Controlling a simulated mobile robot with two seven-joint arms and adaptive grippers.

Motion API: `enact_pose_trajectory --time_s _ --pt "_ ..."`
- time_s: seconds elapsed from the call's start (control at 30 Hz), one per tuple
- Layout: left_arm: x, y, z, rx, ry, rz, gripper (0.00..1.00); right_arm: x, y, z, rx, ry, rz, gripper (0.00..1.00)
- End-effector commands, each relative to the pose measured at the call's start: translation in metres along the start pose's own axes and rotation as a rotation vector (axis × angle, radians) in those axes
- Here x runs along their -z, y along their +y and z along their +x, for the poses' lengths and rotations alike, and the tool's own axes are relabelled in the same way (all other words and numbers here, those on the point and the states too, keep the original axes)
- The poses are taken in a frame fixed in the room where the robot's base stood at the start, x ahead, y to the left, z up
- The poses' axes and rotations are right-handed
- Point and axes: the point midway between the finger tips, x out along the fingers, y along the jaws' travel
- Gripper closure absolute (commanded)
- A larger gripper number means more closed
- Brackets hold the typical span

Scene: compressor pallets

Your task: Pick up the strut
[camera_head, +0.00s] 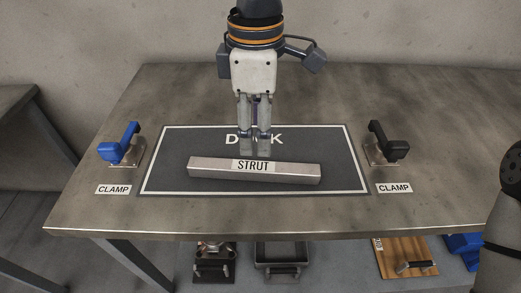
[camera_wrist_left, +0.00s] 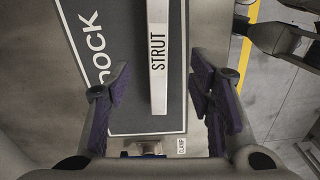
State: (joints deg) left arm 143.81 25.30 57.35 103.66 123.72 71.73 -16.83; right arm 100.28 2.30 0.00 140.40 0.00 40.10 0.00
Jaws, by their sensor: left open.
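The strut (camera_head: 215,168) is a long light-grey bar with a white "STRUT" label. It lies across the dark, white-bordered dock mat (camera_head: 330,150) on the table. My left gripper (camera_head: 254,148) points down behind the middle of the strut in the head view, hiding part of the "DOCK" lettering. In the left wrist view its open, purple-padded fingers (camera_wrist_left: 162,104) stand apart on either side of the strut's line (camera_wrist_left: 158,85). Nothing is held. I cannot tell the exact height of the fingertips above the strut.
A blue-handled clamp (camera_head: 120,147) stands left of the dock and a black-handled clamp (camera_head: 387,147) stands right of it. Below the table's front edge are a dark bin (camera_head: 281,265) and a wooden board (camera_head: 405,260). The table (camera_head: 440,115) is clear at the far right.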

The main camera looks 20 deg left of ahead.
Motion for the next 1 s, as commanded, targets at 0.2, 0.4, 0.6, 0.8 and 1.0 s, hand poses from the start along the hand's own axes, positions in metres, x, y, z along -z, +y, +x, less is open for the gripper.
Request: enact_pose_trajectory --time_s 0.2,0.4,0.6,0.8,1.0 --pt "0.001 0.0 0.046 0.007 0.004 0.001 0.52 -0.006 0.0 0.009 -0.001 -0.027 0.0 0.6" --pt "0.008 0.007 0.08 0.01 0.005 0.0 0.52 -0.009 0.001 0.015 -0.002 -0.044 -0.001 0.6" --pt "0.008 0.008 0.101 0.003 0.003 0.001 0.52 -0.011 0.001 0.018 -0.003 -0.052 -0.001 0.6" --pt "0.008 0.008 0.1 0.0 0.003 0.001 0.56 -0.011 0.001 0.017 -0.003 -0.05 -0.001 0.6" --pt "0.008 0.008 0.1 0.001 0.003 0.0 1.0 -0.011 0.001 0.017 -0.003 -0.05 -0.001 0.6"
